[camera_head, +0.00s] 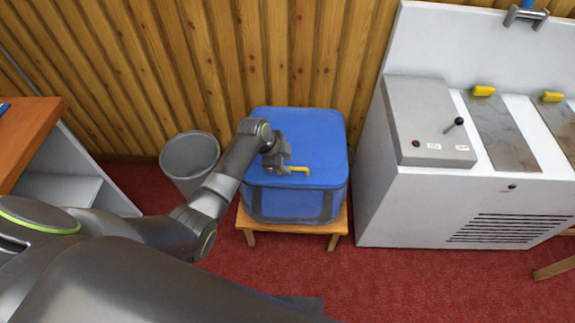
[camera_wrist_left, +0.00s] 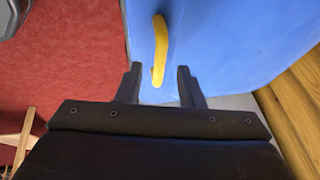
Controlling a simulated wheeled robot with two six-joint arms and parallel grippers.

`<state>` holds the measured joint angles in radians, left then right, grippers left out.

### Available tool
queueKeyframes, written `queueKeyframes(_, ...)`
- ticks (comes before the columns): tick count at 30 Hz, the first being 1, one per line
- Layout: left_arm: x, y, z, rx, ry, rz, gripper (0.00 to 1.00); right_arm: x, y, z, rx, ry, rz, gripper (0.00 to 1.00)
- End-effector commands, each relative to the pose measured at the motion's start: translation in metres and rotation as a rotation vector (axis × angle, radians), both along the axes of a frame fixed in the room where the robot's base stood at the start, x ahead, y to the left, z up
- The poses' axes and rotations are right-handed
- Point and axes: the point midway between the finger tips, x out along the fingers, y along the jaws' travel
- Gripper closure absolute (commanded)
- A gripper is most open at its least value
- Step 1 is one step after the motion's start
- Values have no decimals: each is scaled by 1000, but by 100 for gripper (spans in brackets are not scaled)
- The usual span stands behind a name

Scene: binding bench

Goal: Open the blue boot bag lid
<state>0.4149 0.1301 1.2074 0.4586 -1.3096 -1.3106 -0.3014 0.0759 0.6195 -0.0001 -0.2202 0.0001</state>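The blue boot bag (camera_head: 300,135) stands on a low wooden stool, its blue lid lying flat on top and looking shut. A yellow pull tab (camera_head: 298,169) sits on the lid toward its front edge. My left gripper (camera_head: 284,168) is over the lid at the tab's left end. In the left wrist view the yellow tab (camera_wrist_left: 160,48) lies ahead of and partly between the two spread fingers (camera_wrist_left: 158,84), with a gap on each side. The blue lid (camera_wrist_left: 220,45) fills the area beyond. My right gripper is not in view.
The wooden stool (camera_head: 256,226) carries the bag. A grey bin (camera_head: 189,155) stands to its left. A white machine (camera_head: 445,205) with a grey lever box (camera_head: 428,120) stands close on the right. A plank wall (camera_head: 250,50) is behind. Red carpet is clear in front.

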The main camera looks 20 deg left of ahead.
Motion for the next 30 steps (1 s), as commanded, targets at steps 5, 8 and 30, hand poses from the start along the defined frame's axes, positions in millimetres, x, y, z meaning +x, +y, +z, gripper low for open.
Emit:
queueKeyframes(5,4,-5,-13,0,0,-1,66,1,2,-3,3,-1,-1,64)
queueKeyframes(8,4,-6,-15,0,0,-1,66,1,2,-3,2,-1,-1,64)
queueKeyframes(30,4,-5,-15,1,0,0,100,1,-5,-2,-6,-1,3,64)
